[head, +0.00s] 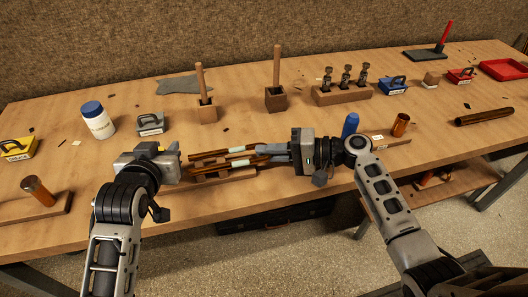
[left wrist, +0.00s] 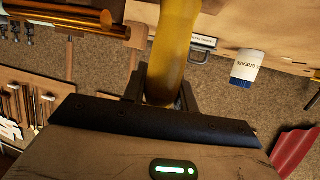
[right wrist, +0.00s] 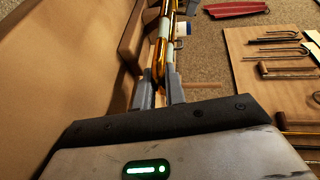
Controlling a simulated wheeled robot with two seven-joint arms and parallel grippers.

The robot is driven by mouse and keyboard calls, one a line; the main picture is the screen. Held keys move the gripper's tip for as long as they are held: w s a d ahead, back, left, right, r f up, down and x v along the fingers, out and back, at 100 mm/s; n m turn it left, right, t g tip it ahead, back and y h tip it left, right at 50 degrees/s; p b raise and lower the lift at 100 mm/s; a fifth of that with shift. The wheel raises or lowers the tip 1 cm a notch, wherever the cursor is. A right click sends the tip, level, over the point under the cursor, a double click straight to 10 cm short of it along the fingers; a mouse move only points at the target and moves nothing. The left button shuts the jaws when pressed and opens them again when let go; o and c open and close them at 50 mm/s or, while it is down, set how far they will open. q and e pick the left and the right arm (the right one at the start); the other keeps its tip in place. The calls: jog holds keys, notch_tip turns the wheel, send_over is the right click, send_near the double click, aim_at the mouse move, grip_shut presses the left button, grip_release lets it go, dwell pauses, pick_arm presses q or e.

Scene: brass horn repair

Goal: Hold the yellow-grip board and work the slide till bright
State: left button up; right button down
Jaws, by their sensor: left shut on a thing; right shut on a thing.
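My left gripper (head: 181,160) is shut on a yellow grip (left wrist: 172,45), which rises between its dark fingers in the left wrist view. Only a small yellow patch shows at the gripper in the head view, and the board's working face is hidden. The slide (head: 218,156), brown-brass tubes with pale bands, lies at the front of the bench between my grippers. My right gripper (head: 268,150) is shut on the slide's right end; brass tubing (right wrist: 158,65) shows between its fingers in the right wrist view. I cannot tell whether the board touches the slide.
A yellow box (head: 18,151), a white jar (head: 97,122) with blue lid and a grey box (head: 150,124) stand left and behind. Two wooden blocks with upright sticks and a tool rack (head: 342,94) stand further back. A blue cylinder (head: 350,125) and copper cup (head: 400,125) are right.

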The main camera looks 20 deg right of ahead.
jog(key=c, duration=1.7)
grip_release()
jog(key=v, duration=1.2)
jog(key=shift+w, duration=0.1)
